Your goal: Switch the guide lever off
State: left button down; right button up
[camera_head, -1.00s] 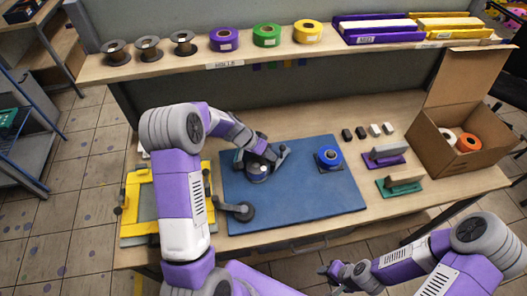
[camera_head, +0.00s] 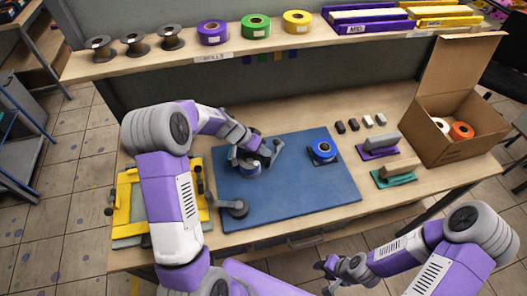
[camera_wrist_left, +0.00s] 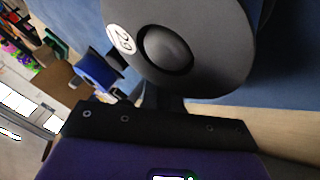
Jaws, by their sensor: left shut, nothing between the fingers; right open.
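A dark grey round device (camera_head: 248,168) with a pale top stands on the blue mat (camera_head: 300,195). My left gripper (camera_head: 262,150) is shut and empty, low over the mat at this device's far right side. The fingers and dark parts overlap there, so I cannot tell the lever's position. In the left wrist view a large grey disc (camera_wrist_left: 215,60) with a numbered white label and a domed knob fills the top, close to the gripper. My right gripper (camera_head: 330,272) is open and empty, in front of the table.
A blue tape roll (camera_head: 322,151) stands on the mat's right. A grey disc with an arm (camera_head: 234,208) is at its front left edge, beside a yellow frame (camera_head: 122,215). Two handled blocks (camera_head: 395,172) and a cardboard box (camera_head: 450,140) lie right.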

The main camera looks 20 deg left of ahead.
pick_arm(q)
jog(key=a+b, duration=0.1)
jog(key=a, duration=0.3)
jog(key=shift+w+f, duration=0.1)
jog(key=shift+f, duration=0.05)
jog(key=v, duration=1)
jog(key=shift+s+p, duration=0.2)
jog(key=shift+p, duration=0.1)
pick_arm(e)
jog(key=shift+a+f, duration=0.1)
jog(key=shift+f, duration=0.1)
pick_arm(q)
jog(key=shift+d, duration=0.1)
